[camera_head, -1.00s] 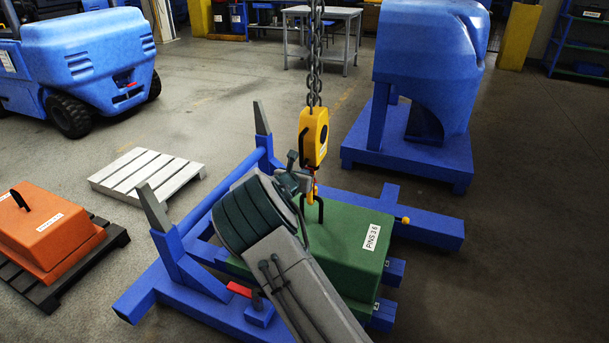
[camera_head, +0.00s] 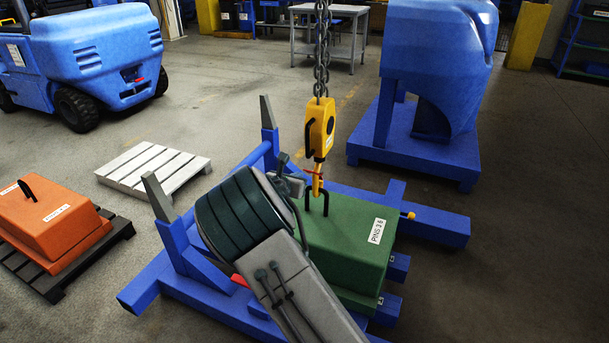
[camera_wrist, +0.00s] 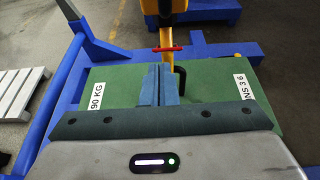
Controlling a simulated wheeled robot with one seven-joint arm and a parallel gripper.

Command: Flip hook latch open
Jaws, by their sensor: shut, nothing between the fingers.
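A yellow hook (camera_head: 318,184) hangs below a yellow hoist block (camera_head: 319,130) on a chain. The hook is at the black handle (camera_head: 326,203) of a green weight (camera_head: 345,240). A thin red latch bar (camera_head: 313,171) crosses the hook's upper part; it also shows in the wrist view (camera_wrist: 167,49), lying crosswise. My gripper's fingers (camera_wrist: 160,68) are shut with nothing between them. Their tips appear just below the red bar in the wrist view; contact cannot be told. The fingers hide part of the hook, and my arm hides part of the weight in the head view.
A blue frame (camera_head: 183,250) with upright grey-tipped posts surrounds the weight. An orange weight (camera_head: 45,220) sits on a black pallet at left, near an empty pale pallet (camera_head: 152,172). A blue stand (camera_head: 415,145) is behind right. Open floor lies at right.

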